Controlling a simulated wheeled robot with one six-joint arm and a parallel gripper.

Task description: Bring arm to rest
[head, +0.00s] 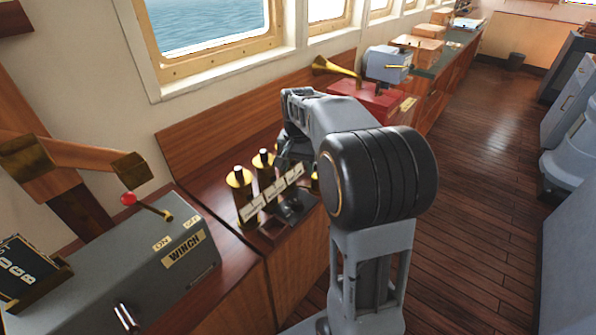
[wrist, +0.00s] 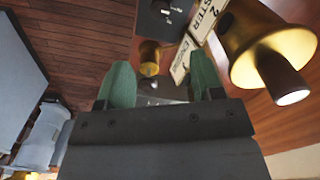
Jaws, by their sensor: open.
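My arm reaches over the wooden console in the head view, bent at a large dark joint. My gripper (head: 293,152) points down by the brass posts and is partly hidden by the arm there. In the wrist view my gripper (wrist: 161,82) shows two green fingers, spread apart with nothing held between them. A large brass post with a pale tip (wrist: 262,45) is beside the right finger. A smaller brass post (wrist: 149,57) shows beyond the gap between the fingers. Two brass posts with white tips (head: 239,181) (head: 264,164) stand left of the gripper.
White label plates (head: 272,194) run along the posts, with a dark panel (head: 291,207) in front. A grey winch box (head: 150,262) with a red-knobbed lever (head: 130,199) stands at left. A red box (head: 366,98) with a brass horn (head: 336,67) is behind. Open floor (head: 480,190) lies right.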

